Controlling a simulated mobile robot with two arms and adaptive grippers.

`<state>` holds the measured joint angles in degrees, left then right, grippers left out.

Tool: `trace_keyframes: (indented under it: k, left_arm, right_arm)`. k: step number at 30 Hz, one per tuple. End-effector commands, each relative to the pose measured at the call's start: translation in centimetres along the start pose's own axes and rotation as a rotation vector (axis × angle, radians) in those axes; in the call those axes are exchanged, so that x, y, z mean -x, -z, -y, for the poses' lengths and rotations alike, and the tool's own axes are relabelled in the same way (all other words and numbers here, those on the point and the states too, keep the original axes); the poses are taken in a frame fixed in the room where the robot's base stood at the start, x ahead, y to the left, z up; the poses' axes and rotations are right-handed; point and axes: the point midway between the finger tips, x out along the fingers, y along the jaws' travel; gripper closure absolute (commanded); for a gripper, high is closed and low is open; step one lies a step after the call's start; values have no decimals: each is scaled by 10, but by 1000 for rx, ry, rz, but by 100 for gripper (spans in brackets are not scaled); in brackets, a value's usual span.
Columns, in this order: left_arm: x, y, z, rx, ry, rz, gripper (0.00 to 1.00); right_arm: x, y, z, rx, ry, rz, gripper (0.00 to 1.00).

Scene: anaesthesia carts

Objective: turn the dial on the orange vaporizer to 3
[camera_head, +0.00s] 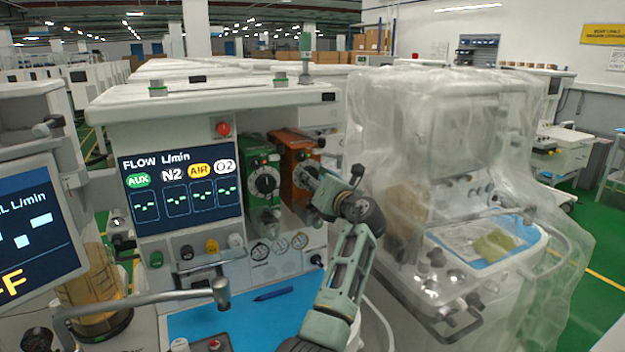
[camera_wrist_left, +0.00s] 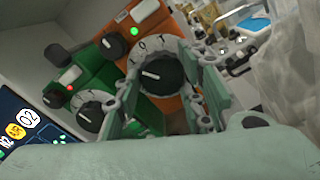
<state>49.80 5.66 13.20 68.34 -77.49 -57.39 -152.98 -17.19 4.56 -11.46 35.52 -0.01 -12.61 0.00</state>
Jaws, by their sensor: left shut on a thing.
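The orange vaporizer (camera_head: 290,150) stands right of a green one on the front of the middle machine. My left gripper (camera_head: 318,192) reaches it from below right and partly covers its dial. In the left wrist view, the dial (camera_wrist_left: 161,72) is a black knob with a short white mark on a pale numbered ring; a 0 shows near the top, and the other digits are hard to read. The orange body (camera_wrist_left: 155,28) shows behind. The left gripper's fingers (camera_wrist_left: 163,98) are on both sides of the dial, closed on it. My right gripper is not in view.
The green vaporizer (camera_head: 262,180) with its own dial sits close on the left. The flow screen (camera_head: 180,190) is further left. A blue mat (camera_head: 235,325) with a pen lies below. A plastic-covered machine (camera_head: 450,110) stands close on the right.

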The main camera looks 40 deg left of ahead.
Motion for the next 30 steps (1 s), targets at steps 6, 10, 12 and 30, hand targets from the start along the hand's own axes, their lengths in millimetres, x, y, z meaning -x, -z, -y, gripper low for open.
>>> trace_keyframes:
  k: [6, 10, 12, 30]
  left_arm:
    - [0, 0, -1, 28, -1, -1, 90]
    - [0, -1, -2, 82, 1, -1, 90]
    - [0, -1, -2, 125, 4, -1, 90]
    - [-1, 4, -1, 669, 25, 0, 90]
  right_arm:
    - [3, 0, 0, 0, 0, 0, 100]
    - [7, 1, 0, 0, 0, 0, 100]
    - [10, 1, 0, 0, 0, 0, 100]
    - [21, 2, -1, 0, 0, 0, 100]
